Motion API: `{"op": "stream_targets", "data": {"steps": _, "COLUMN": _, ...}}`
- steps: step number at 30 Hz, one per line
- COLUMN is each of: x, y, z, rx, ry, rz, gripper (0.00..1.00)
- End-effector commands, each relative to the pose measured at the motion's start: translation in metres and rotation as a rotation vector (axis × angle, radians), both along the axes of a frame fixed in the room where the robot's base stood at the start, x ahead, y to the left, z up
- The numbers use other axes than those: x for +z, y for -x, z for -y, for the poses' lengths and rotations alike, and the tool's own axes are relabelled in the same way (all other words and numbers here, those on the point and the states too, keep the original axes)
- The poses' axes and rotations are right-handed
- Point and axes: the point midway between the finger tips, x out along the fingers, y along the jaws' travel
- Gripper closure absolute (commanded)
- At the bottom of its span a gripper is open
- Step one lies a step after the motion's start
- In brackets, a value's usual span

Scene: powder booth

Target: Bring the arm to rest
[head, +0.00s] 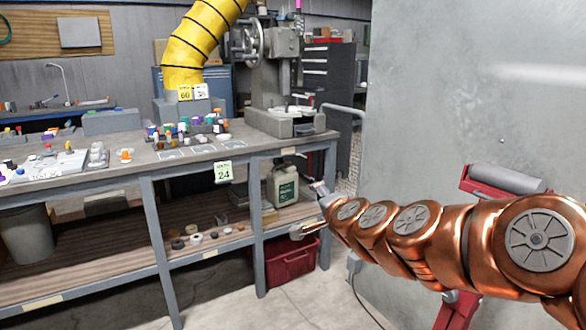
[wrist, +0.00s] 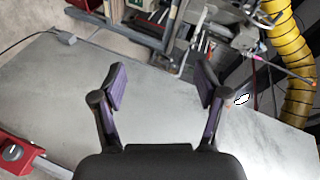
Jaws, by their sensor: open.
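My copper-coloured arm reaches in from the right in the head view, stretched out low toward the workbench (head: 100,168). My gripper (head: 312,209) is at its far end, in front of the bench's right legs and below the bench top. In the wrist view my gripper (wrist: 160,85) shows two dark fingers with purplish pads, spread apart with nothing between them. Behind the fingers is a flat grey surface (wrist: 60,105).
A grey wall panel (head: 460,90) stands close on the right. A red crate (head: 290,262) and a white jug (head: 283,186) are under the bench. A yellow hose (head: 200,42) hangs above it. A red-and-grey fixture (head: 503,180) is behind my arm. Open floor lies in front.

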Motion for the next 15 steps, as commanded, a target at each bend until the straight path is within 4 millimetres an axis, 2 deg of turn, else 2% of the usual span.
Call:
{"op": "stream_targets", "data": {"steps": 1, "x": 0.021, "y": 0.015, "z": -0.009, "rx": 0.063, "ry": 0.048, "rz": -0.019, "gripper": 0.26}}
{"op": "stream_targets", "data": {"steps": 4, "x": 0.026, "y": 0.048, "z": -0.027, "rx": 0.198, "ry": 0.154, "rz": -0.081, "gripper": 0.26}}
{"op": "stream_targets", "data": {"steps": 7, "x": 0.029, "y": 0.083, "z": -0.036, "rx": 0.321, "ry": 0.259, "rz": -0.147, "gripper": 0.26}}
{"op": "stream_targets", "data": {"steps": 11, "x": 0.026, "y": 0.134, "z": -0.036, "rx": 0.468, "ry": 0.399, "rz": -0.257, "gripper": 0.26}}
{"op": "stream_targets", "data": {"steps": 15, "x": 0.021, "y": 0.194, "z": -0.021, "rx": 0.607, "ry": 0.544, "rz": -0.399, "gripper": 0.26}}
